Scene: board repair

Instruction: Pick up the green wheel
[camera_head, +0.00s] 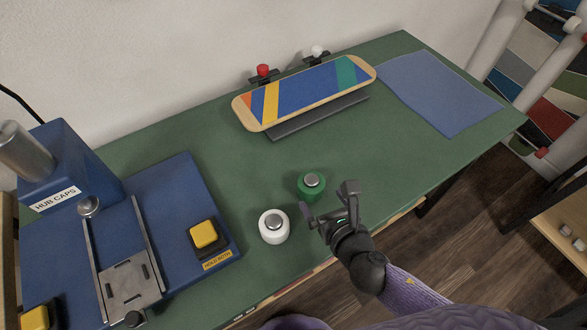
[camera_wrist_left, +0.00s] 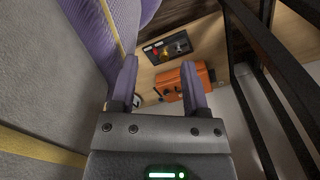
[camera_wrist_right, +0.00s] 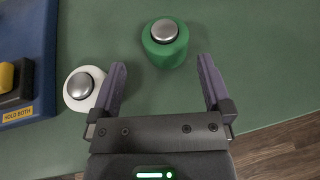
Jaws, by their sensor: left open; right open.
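The green wheel (camera_head: 311,186) with a silver cap stands on the green table, right of a white wheel (camera_head: 273,227) with the same kind of cap. My right gripper (camera_head: 327,207) is open and empty, just in front of the green wheel. In the right wrist view the green wheel (camera_wrist_right: 165,44) lies ahead of the open fingers (camera_wrist_right: 163,88), apart from them and roughly between their lines. The white wheel (camera_wrist_right: 84,87) sits just left of the left finger there. My left gripper (camera_wrist_left: 158,90) is open and empty, away from the table; it does not show in the head view.
A blue hub caps press (camera_head: 190,190) with yellow buttons fills the table's left. A striped skateboard deck (camera_head: 306,92) rests on a stand at the back. A blue mat (camera_head: 440,92) lies at the right. An orange case (camera_wrist_left: 188,82) shows below my left gripper.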

